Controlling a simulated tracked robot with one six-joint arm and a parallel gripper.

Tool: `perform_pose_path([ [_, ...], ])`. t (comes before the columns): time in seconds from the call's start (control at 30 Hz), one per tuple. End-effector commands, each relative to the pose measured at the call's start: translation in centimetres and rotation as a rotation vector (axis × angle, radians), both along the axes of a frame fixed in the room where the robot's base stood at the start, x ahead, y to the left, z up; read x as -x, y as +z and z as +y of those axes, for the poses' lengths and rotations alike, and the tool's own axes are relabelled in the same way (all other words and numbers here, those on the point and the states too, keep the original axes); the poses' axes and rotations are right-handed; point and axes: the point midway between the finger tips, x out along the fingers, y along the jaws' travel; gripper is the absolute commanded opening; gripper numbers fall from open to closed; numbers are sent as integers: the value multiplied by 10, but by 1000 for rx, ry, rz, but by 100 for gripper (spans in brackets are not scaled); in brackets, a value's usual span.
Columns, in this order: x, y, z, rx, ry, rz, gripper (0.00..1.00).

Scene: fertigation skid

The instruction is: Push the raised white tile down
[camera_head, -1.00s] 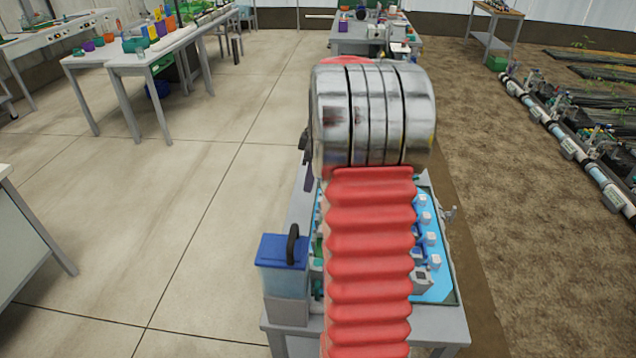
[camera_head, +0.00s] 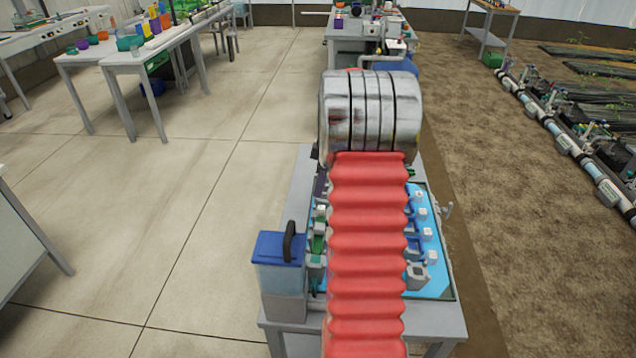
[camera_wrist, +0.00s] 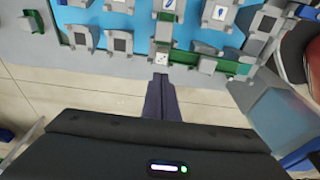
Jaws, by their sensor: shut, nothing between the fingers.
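My gripper (camera_wrist: 160,80) is shut, its two dark fingers together, in the wrist view. The fingertips point at a small white tile with dark marks (camera_wrist: 161,58) set in a green-edged holder at the near edge of the blue panel (camera_wrist: 140,27). The tips appear just short of the tile; I cannot tell whether they touch it. Two more white tiles with blue marks (camera_wrist: 219,12) (camera_wrist: 168,4) sit farther up the panel. I cannot tell from here which tile stands raised. In the head view my arm hides the middle of the blue panel (camera_head: 437,285) and my fingers.
A blue-lidded container (camera_head: 281,248) stands at the left of the skid table (camera_head: 430,322). Grey holders with dark squares (camera_wrist: 80,38) line the panel's near edge. A row of white-topped blocks (camera_head: 427,232) runs along its right side. Open floor lies left.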

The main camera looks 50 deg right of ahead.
Motion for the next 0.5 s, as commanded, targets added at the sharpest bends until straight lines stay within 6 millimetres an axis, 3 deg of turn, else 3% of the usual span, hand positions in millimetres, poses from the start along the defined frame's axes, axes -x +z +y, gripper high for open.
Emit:
perform_pose_path([
  [0.23,0,-32,1,-2,1,3,0],
  [0.5,0,-44,0,1,1,1,0],
])
